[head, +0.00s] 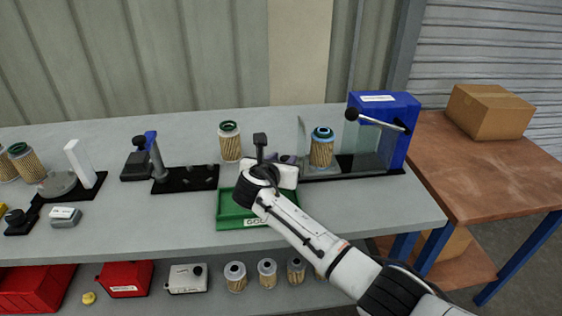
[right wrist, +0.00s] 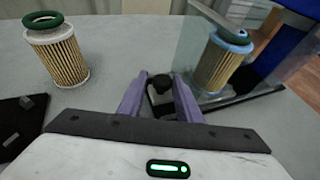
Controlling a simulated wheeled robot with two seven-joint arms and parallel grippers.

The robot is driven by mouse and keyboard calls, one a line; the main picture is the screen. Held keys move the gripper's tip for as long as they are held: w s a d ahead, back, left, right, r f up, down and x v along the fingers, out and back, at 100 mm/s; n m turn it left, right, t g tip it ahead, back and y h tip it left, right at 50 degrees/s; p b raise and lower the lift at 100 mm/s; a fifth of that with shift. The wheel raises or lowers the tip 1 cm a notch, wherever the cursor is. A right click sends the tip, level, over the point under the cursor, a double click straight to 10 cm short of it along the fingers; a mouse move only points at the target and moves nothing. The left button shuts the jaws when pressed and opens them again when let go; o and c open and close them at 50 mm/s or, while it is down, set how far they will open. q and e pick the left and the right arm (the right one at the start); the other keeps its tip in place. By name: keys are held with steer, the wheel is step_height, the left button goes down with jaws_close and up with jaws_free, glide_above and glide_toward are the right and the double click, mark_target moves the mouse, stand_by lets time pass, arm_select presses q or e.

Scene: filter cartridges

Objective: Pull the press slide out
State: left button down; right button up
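The slide's black knob (right wrist: 162,84) is at the near left end of the press base. My right gripper (right wrist: 160,82) has its purple fingers apart, one on each side of the knob, with small gaps visible. In the head view my arm hides the knob. My left gripper is not in view.
A cartridge with a green ring (head: 229,142) stands left of the press. A green tray (head: 232,214) lies under my right forearm. A black stand (head: 185,179) is farther left. A cardboard box (head: 490,111) sits on the brown table at right.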

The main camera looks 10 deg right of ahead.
steer(key=p+v, duration=0.1)
steer(key=v, duration=0.9)
steer(key=shift+a, duration=0.1)
steer(key=shift+s, duration=0.1)
steer(key=shift+f, duration=0.1)
